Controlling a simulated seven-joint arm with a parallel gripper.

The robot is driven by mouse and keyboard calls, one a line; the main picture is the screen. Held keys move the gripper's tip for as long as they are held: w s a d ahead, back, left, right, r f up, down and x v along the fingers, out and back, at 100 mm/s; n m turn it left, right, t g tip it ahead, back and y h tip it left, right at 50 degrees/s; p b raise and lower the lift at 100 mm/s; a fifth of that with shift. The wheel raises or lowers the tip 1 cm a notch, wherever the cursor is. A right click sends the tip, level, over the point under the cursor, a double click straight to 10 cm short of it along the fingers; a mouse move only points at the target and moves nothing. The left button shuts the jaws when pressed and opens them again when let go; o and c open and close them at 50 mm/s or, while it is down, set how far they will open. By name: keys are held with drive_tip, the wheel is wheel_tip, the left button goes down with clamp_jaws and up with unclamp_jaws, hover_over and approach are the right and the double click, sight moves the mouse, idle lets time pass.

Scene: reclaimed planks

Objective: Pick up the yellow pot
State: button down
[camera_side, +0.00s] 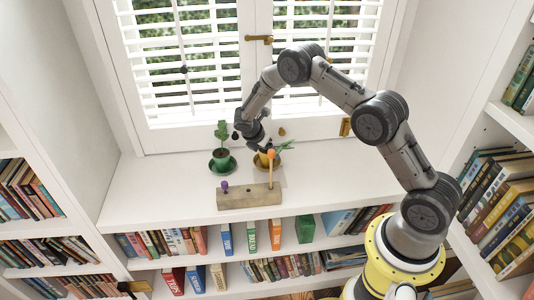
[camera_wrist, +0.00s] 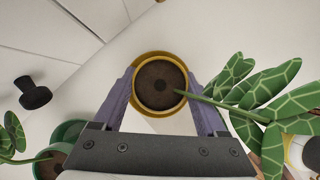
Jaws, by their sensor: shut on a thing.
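The yellow pot (camera_wrist: 182,101) is seen from above in the wrist view, with dark soil and one green stem leaning right to large patterned leaves (camera_wrist: 255,90). My gripper (camera_wrist: 160,88) has its two purple fingers on opposite sides of the pot, shut on it. A yellow edge shows beyond the pot's rim, perhaps a saucer; I cannot tell whether the pot touches it. In the side view the pot (camera_side: 262,162) is on or just above the white sill, partly hidden by my gripper (camera_side: 262,150).
A green pot (camera_side: 222,154) with a plant is on a green saucer (camera_side: 214,168) close by on the left. A wooden block (camera_side: 240,198) with a purple and an orange item stands in front. The window is behind; the sill's left (camera_side: 150,185) is clear.

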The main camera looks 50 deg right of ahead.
drive_tip(key=shift+r, duration=0.85)
drive_tip(key=s+a+r, duration=0.4)
drive_tip(key=s+r, duration=0.9)
drive_tip(key=r, duration=0.1)
drive_tip(key=shift+s+a, duration=0.15)
drive_tip(key=shift+a, duration=0.05)
drive_tip(key=shift+r, duration=0.1)
